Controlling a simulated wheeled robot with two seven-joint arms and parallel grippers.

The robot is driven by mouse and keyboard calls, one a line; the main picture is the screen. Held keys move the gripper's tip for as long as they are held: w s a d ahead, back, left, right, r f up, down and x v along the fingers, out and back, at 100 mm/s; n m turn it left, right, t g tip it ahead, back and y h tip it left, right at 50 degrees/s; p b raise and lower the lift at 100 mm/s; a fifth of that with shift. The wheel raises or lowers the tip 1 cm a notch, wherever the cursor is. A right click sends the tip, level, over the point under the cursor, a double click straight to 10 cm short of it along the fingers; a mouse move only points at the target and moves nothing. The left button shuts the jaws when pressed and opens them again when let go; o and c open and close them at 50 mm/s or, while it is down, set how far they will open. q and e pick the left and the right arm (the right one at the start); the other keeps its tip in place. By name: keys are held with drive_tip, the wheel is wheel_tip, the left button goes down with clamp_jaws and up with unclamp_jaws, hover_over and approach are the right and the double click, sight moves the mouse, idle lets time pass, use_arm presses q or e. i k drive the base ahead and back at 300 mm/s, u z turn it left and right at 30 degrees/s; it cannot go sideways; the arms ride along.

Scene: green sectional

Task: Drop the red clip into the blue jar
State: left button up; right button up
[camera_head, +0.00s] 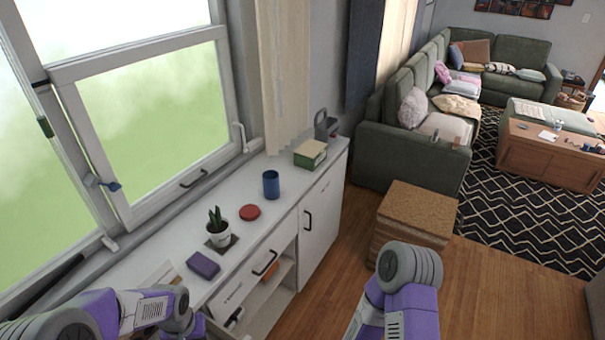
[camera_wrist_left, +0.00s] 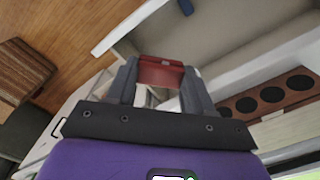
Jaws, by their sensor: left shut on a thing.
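The blue jar (camera_head: 271,184) stands upright on the white cabinet top below the window. My left gripper (camera_wrist_left: 161,69) is shut on a red piece, the red clip (camera_wrist_left: 160,75), held between its two grey fingers in the left wrist view. In the head view my left arm comes in at the lower left, near the cabinet's front edge; its fingers and the clip cannot be made out there. My right arm shows at the bottom centre, but its gripper is not in view.
On the cabinet top (camera_head: 180,240) are a red round lid (camera_head: 249,212), a potted plant (camera_head: 218,232), a purple box (camera_head: 203,265) and a green-yellow box (camera_head: 310,154). An open compartment with an orange item (camera_head: 270,271) shows below. A cork-topped box (camera_head: 418,208) stands right.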

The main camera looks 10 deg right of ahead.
sight(274, 190)
drive_tip(key=z, duration=1.35)
drive_tip(key=i, duration=3.1)
drive_tip(key=u, duration=2.8)
